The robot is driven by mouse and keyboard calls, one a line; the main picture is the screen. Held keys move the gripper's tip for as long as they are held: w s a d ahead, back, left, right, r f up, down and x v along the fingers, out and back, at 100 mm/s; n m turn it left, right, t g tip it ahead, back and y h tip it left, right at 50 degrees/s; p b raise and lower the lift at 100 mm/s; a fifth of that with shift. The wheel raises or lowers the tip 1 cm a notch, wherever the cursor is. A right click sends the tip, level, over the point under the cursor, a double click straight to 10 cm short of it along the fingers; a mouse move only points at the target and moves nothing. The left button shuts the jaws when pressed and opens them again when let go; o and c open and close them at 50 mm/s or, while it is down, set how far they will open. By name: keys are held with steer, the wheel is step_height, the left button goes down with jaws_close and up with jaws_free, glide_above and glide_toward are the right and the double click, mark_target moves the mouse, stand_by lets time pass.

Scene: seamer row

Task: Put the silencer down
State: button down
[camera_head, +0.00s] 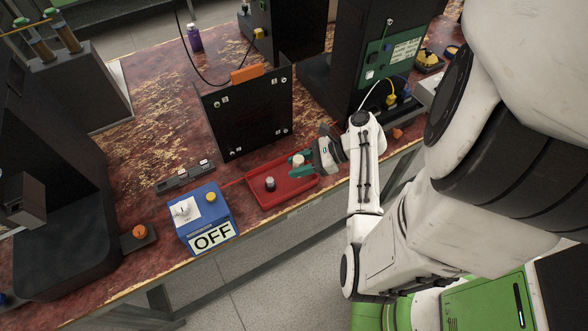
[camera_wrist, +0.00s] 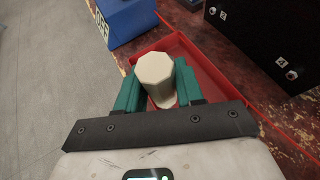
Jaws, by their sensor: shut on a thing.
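My gripper (camera_head: 301,164) has teal fingers and is over the right part of a red tray (camera_head: 262,202). In the wrist view, the fingers are shut on a cream, many-sided cylinder, which I take to be the silencer (camera_wrist: 155,72). It stands roughly upright between the fingers. Its lower end is mostly hidden, so I cannot tell whether it touches the tray floor.
A blue box marked OFF (camera_head: 208,218) stands left of the tray. A black panel (camera_head: 248,112) stands behind it. A dark strip with small blocks (camera_head: 184,177) lies behind the blue box. An orange knob (camera_head: 397,133) is to the right. The bench's front edge runs close before the tray.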

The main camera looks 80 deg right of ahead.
steer(key=d+f, duration=0.1)
steer(key=f, duration=0.1)
steer(key=w+d+f, duration=0.1)
steer(key=d+f+b, duration=0.1)
steer(key=d+f, duration=0.1)
steer(key=shift+w+d+f, duration=0.1)
steer(key=shift+w+f, duration=0.15)
steer(key=shift+f, duration=0.1)
step_height(320, 180, down, 3)
steer(key=shift+d+f, duration=0.1)
steer(key=c, duration=0.7)
jaws_free()
steer(key=b+v, duration=0.1)
steer(key=v, duration=1.1)
